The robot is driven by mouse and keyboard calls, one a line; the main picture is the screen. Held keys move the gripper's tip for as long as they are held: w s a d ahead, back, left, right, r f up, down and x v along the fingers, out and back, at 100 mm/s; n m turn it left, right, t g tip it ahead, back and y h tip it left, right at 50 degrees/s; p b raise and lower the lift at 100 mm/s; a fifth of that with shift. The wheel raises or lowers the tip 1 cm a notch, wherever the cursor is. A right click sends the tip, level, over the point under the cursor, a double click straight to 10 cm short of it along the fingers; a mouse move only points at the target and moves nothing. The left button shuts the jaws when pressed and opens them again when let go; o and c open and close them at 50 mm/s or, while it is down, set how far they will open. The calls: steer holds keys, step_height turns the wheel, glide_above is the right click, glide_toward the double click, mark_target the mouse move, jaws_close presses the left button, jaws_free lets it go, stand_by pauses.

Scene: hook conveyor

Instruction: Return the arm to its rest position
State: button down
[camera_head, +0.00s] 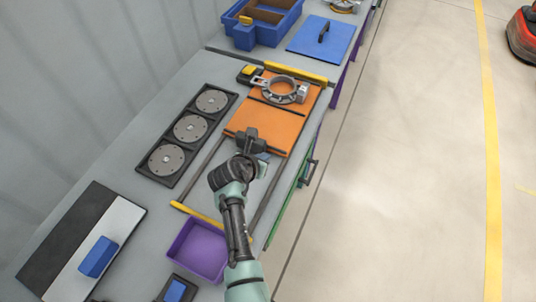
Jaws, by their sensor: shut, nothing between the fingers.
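My arm (237,225) reaches up from the bottom of the picture over the workbench. My gripper (247,137) is at its far end, above the near edge of the orange plate. The gripper is shut with nothing in it. The wrist hides part of the rails below it. The gap between the gripper and the plate cannot be judged from this view.
The orange plate (262,125) carries a grey ring clamp (284,90). A black tray with several discs (190,128) lies left. A purple bin (197,250) sits near the arm, a blue bin (272,18) and blue lid (335,38) at the back.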

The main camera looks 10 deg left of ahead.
steer(key=shift+s+r, duration=0.1)
steer(key=shift+s, duration=0.05)
steer(key=shift+a, duration=0.1)
stand_by(0.4)
